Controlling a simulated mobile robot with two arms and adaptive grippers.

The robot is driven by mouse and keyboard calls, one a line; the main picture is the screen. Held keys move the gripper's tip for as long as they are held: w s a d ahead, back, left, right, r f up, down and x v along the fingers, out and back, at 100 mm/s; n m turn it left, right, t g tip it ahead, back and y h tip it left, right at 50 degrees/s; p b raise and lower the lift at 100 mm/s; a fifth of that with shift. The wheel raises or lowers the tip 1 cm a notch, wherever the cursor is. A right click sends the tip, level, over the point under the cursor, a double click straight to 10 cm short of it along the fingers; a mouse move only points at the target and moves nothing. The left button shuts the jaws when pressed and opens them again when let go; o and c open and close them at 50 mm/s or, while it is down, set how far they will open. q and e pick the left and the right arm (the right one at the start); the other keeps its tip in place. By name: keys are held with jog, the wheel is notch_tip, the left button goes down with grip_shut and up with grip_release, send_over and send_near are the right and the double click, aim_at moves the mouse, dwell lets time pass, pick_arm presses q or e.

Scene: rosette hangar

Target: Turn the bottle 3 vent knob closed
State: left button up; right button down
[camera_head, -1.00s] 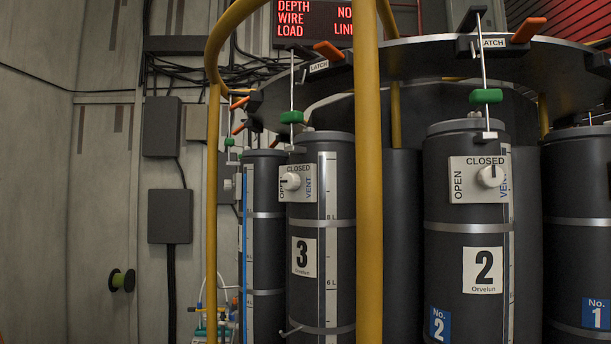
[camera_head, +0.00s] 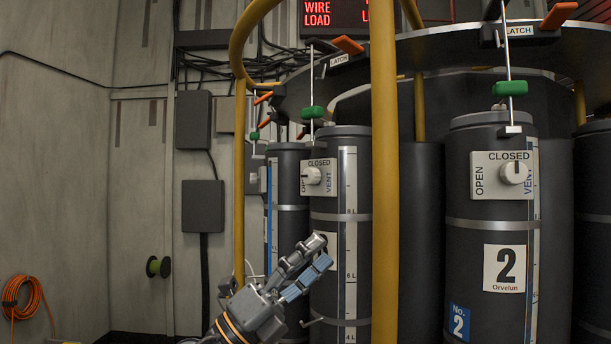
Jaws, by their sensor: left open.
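Bottle 3 (camera_head: 326,215) is a dark grey cylinder left of centre, behind the yellow post. The white vent knob (camera_head: 312,176) appears to point left, toward OPEN. My left gripper (camera_head: 318,252) comes up from the bottom, open and empty, below the knob and apart from it. It hides most of the bottle's number label. My right gripper is not in view.
A yellow post (camera_head: 384,200) stands just right of bottle 3, and another yellow post (camera_head: 240,180) to its left. Bottle 2 (camera_head: 470,260) stands at right, its knob (camera_head: 514,172) toward CLOSED. A round rack plate (camera_head: 440,48) with orange-handled latches is above. The left wall side is open.

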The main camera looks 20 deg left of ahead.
pick_arm(q)
notch_tip(320, 180, up, 5)
jog(key=m+g+y, duration=0.1)
jog(key=m+g, duration=0.3)
jog(key=m, duration=0.3)
jog(key=n+t+y, duration=0.1)
jog(key=t+y, duration=0.3)
jog(key=y, duration=0.6)
send_near(308, 174)
jog(key=p+x, duration=0.5)
jog(key=x, duration=0.4)
jog(key=shift+w+p, duration=0.15)
jog(key=shift+p, duration=0.25)
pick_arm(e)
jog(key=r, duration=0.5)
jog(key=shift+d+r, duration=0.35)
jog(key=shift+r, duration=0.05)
pick_arm(q)
jog(key=shift+c, duration=0.4)
grip_shut()
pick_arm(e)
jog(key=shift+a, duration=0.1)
